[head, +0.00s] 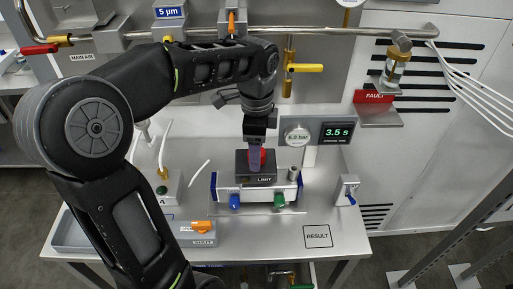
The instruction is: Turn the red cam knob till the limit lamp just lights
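The red cam knob (263,156) stands on top of a dark block marked LIMIT (264,180), at the middle of the table. My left gripper (255,161) points down over the knob from above. Its fingers cover much of the knob, and only some red shows at their side. I cannot tell if the fingers grip the knob or only stand around it. No lit lamp is clear on the LIMIT block; the lamp cannot be made out. My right gripper is not in view.
The block sits on a silver fixture with a blue knob (235,201) and a green knob (280,200). A display (338,132) reads 3.5 s beside a round gauge (297,136). An orange switch (203,227) is at the front. The RESULT square (317,236) is bare.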

